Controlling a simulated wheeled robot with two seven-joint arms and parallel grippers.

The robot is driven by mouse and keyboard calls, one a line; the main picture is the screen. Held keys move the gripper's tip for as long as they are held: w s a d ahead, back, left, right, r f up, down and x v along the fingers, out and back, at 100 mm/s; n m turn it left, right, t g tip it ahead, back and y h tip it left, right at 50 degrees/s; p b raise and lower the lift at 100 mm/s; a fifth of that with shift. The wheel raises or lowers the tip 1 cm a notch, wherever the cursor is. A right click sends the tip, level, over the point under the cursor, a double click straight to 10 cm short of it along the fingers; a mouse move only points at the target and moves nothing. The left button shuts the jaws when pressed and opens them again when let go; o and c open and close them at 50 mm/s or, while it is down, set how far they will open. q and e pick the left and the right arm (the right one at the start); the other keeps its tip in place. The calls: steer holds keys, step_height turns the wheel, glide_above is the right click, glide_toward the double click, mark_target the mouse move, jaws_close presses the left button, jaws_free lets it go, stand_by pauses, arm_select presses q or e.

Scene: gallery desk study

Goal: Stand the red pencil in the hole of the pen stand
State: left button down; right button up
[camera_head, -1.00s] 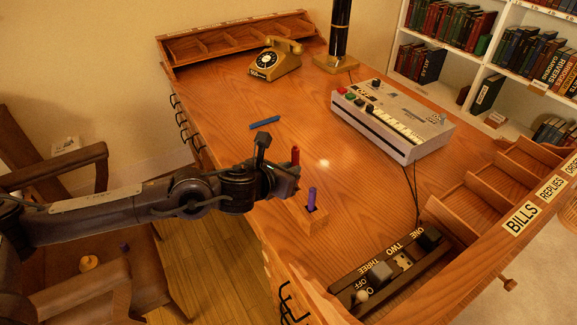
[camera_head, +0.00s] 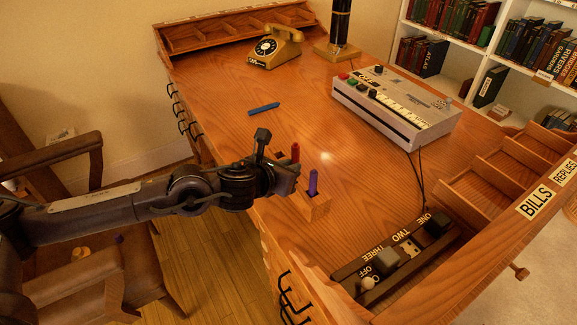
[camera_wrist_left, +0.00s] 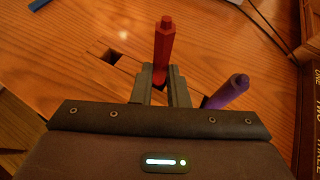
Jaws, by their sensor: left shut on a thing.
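My left gripper (camera_head: 289,174) is shut on the red pencil (camera_head: 295,152), which stands about upright between the fingers. In the left wrist view the red pencil (camera_wrist_left: 164,54) rises from between the fingertips (camera_wrist_left: 160,84); its lower end is hidden. The pen stand (camera_head: 318,208) is a small wooden block on the desk near its front edge, partly hidden behind the gripper. A purple pencil (camera_head: 313,182) stands in it, and also shows leaning right in the left wrist view (camera_wrist_left: 229,92). My right gripper is not in view.
A blue stick (camera_head: 264,108) lies on the desk (camera_head: 240,130) behind the gripper. A grey keyed machine (camera_head: 395,108) stands to the right, and a switch box (camera_head: 390,262) at the front right. A telephone (camera_head: 275,48) is at the back. The middle is clear.

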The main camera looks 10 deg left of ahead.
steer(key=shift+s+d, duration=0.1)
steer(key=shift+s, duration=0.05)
arm_select(q)
steer(key=c, duration=1.3)
jaws_free()
steer(key=shift+c, duration=0.2)
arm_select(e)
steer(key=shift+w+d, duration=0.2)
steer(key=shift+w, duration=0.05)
arm_select(q)
steer(key=v, duration=0.7)
steer(key=shift+s+r, duration=0.2)
steer(key=shift+s, duration=0.1)
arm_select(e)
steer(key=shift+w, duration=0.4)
arm_select(q)
steer(key=shift+a, duration=0.1)
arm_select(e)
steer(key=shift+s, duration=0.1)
